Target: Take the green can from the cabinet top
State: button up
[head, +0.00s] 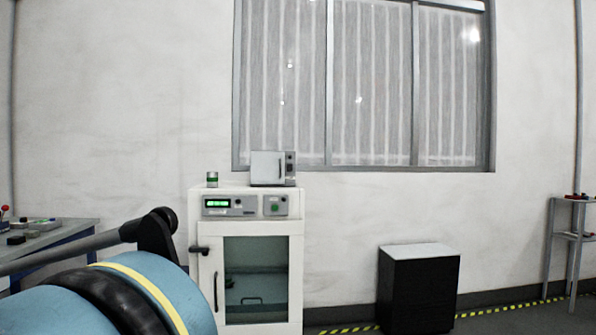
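A small green can (212,180) with a pale band stands upright on top of the white cabinet (197,222), near its left edge. The cabinet stands against the wall, with a control panel and a glass door on its front. My blue arm fills the lower left of the head view, well in front of the cabinet. My gripper is not in view.
A small grey oven-like box (266,168) sits on the cabinet top, right of the can. A black cabinet with a white top (420,251) stands to the right. A workbench (70,232) is at the left, and a shelf rack (566,236) at the far right.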

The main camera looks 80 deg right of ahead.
aim_at(211, 177)
jog(key=z, duration=2.65)
